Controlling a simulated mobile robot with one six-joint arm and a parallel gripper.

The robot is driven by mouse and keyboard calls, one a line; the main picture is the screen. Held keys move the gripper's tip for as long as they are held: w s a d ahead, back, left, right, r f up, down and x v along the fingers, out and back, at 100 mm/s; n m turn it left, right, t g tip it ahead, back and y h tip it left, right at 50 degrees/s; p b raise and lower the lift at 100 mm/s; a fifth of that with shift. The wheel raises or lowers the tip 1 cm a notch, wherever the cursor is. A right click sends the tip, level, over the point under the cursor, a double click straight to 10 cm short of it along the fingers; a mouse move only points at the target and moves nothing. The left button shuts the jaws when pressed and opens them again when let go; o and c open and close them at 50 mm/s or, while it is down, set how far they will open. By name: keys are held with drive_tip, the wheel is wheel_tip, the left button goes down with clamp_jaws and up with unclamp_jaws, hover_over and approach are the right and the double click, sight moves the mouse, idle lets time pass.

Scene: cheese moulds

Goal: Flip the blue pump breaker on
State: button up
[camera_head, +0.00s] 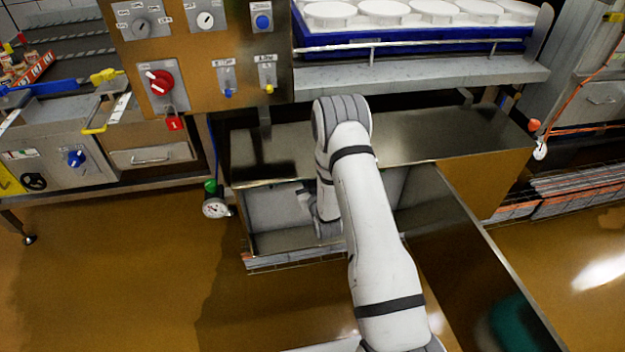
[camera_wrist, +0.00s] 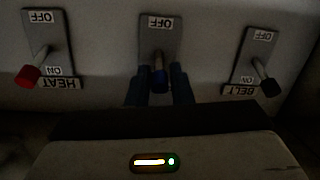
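In the wrist view, a lever breaker with a blue tip (camera_wrist: 158,80) sits on a grey plate between two others, with OFF printed at the plate's top. Its lower label is hidden. My gripper (camera_wrist: 160,88) has its two dark blue fingers either side of the blue tip, seemingly with narrow gaps; contact is unclear in the dim light. In the head view, my arm reaches into an open steel cabinet (camera_head: 275,207) under the counter, and my fingers and the breakers are hidden there.
A red-tipped HEAT lever (camera_wrist: 28,76) is left and a black-tipped BELT lever (camera_wrist: 270,87) right of the blue one. The open cabinet door (camera_head: 480,250) stands right of my arm. A panel (camera_head: 205,60) with knobs and small levers hangs above left.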

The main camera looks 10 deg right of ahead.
drive_tip(key=o, duration=0.3)
drive_tip(key=shift+o, duration=0.2)
drive_tip(key=s+r, duration=0.1)
drive_tip(key=s, duration=0.6)
drive_tip(key=shift+s+d+p, duration=0.25)
drive_tip(key=shift+s+p, duration=0.1)
drive_tip(key=shift+s, duration=0.05)
